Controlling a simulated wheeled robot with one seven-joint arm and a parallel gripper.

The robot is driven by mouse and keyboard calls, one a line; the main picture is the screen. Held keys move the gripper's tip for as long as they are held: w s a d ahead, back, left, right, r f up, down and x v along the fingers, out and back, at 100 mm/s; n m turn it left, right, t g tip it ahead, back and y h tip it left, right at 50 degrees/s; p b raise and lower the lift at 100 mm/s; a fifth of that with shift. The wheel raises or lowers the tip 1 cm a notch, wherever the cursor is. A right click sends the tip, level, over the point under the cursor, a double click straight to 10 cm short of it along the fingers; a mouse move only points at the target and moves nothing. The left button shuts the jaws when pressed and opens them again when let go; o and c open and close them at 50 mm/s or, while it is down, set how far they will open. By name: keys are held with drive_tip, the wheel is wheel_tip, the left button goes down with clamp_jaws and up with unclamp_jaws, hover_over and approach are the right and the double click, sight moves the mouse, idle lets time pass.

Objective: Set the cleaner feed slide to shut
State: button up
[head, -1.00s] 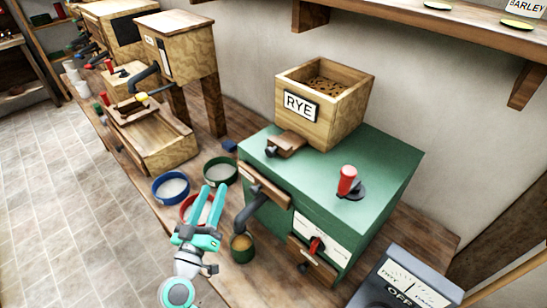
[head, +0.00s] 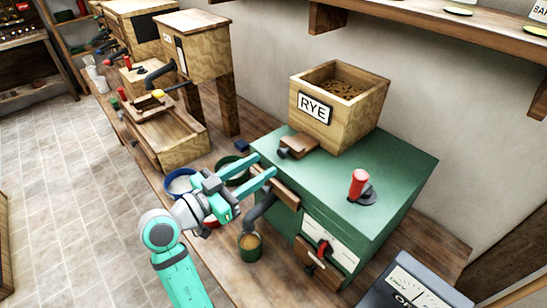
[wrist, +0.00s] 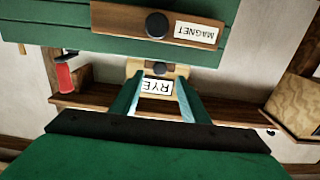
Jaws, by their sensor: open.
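The cleaner is a green box (head: 400,170) with a wooden hopper (head: 326,110) labelled RYE on top. A small wooden slide (head: 299,146) with a dark knob sticks out from under the hopper; I take it for the feed slide. In the wrist view its knob (wrist: 160,68) shows beyond the fingers, near the RYE label. My gripper (head: 264,167) is open and empty. In the head view its fingertips overlap the box's front top edge, to the left of and below the slide, apparently apart from it. How far the slide is pulled out I cannot tell.
A wooden drawer front (wrist: 128,21) labelled MAGNET is on the box front, close to my fingers. A red-handled lever (head: 358,184) stands on the top. A spout, a cup (head: 250,247) and several bowls are below and left. A shelf (head: 440,32) runs along the wall.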

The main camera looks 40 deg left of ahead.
sight(280, 154)
drive_tip(key=shift+w+d, duration=0.2)
drive_tip(key=shift+w, duration=0.7)
drive_tip(key=shift+w+d, duration=0.15)
drive_tip(key=shift+w, duration=0.8)
drive_tip(key=shift+w+d, duration=0.2)
drive_tip(key=shift+w, duration=0.7)
clamp_jaws()
